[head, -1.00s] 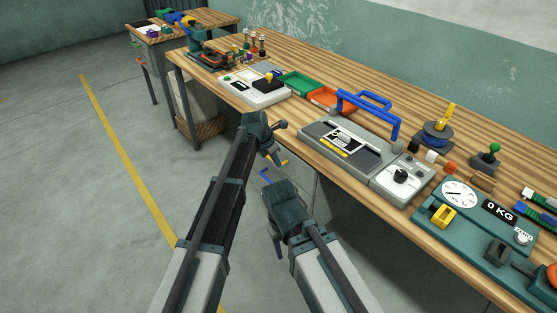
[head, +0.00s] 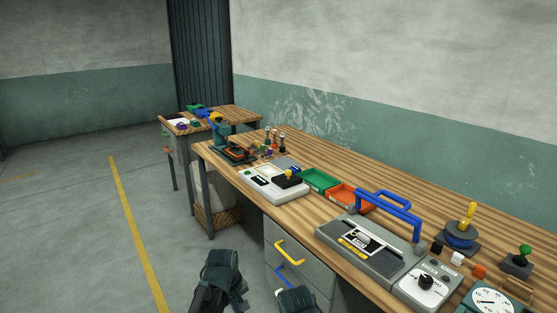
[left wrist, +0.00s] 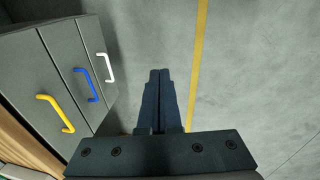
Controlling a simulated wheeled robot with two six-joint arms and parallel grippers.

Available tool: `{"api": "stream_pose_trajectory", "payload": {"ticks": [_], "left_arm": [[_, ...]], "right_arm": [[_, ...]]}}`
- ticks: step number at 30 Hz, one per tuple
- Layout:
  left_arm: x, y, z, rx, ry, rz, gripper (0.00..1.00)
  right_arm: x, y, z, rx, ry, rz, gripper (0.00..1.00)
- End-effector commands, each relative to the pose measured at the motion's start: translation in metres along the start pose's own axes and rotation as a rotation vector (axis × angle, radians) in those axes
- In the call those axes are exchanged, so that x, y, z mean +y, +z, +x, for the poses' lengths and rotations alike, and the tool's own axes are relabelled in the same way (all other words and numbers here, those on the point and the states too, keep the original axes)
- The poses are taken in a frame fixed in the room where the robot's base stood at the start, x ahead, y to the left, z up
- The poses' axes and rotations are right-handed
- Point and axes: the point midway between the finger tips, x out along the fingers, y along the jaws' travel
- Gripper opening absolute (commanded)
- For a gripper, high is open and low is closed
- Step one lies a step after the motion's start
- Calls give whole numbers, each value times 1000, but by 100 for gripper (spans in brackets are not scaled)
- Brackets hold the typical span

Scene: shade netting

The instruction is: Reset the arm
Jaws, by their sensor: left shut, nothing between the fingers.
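My left gripper shows in the left wrist view (left wrist: 160,74) with its two dark fingers together and nothing between them. It hangs over the grey floor, apart from the drawer unit. In the head view the dark end of my left arm is at the bottom, left of the drawers. The dark end of my right arm is at the bottom edge, in front of the drawers and mostly cut off by the frame. The fingers of my right gripper are out of sight.
The wooden workbench (head: 395,195) runs along the wall at right. Its grey drawer unit (left wrist: 52,82) has yellow (head: 289,252), blue and white handles. A grey machine with a blue handle (head: 388,212) stands on the bench. The floor at left is clear, with a yellow line (head: 136,225).

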Motion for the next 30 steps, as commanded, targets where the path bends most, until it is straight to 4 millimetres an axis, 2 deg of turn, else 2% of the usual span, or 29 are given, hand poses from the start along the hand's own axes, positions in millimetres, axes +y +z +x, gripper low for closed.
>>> {"api": "stream_pose_trajectory", "payload": {"ticks": [1,3,15,18,30], "left_arm": [[-20,9,-3,2,-15,85,0],[-36,15,-5,1,-33,204,0],[-105,43,-16,-29,-107,689,0],[-84,61,-30,-48,-123,747,0],[-46,137,-69,-113,-209,964,0]], "right_arm": [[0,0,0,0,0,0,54],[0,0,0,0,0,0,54],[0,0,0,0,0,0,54],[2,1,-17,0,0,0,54],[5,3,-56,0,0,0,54]]}}
